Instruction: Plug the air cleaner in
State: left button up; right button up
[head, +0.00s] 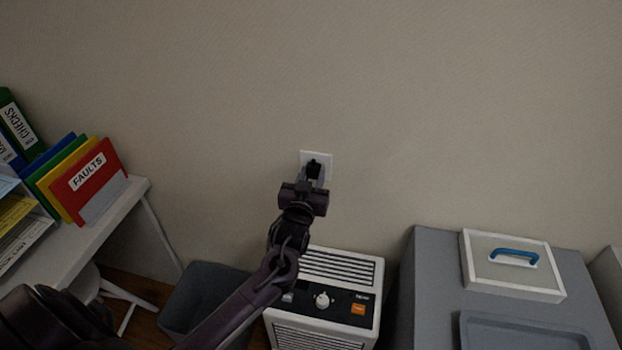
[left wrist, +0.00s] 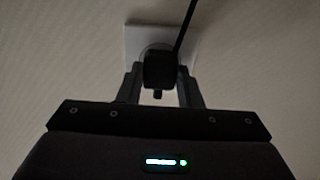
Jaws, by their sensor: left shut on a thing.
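A white wall socket (head: 306,156) is on the wall above the air cleaner; it also shows in the left wrist view (left wrist: 134,36). My left gripper (head: 314,172) is at the socket, shut on a black plug (left wrist: 158,70). The plug is in front of the socket face, and its cord (left wrist: 185,25) runs up and to the right in the left wrist view. I cannot tell whether the plug is fully seated. The air cleaner (head: 340,268), a white box with grilles, a knob and an orange button, stands below, partly behind my left arm. My right gripper is not in view.
A grey bin (head: 205,290) stands left of the air cleaner. A white desk (head: 120,205) with folders (head: 85,180) is at the left. A grey cabinet (head: 430,285) at the right bears a lidded box (head: 550,285) and a grey tray (head: 520,335). The wall around the socket is clear.

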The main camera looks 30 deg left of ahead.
pick_arm(q)
jog(key=shift+w, duration=0.1)
jog(key=o, duration=1)
jog(key=b+v, duration=0.1)
jog(key=v, duration=0.6)
jog(key=shift+s, duration=0.35)
jog(key=shift+d, duration=0.1)
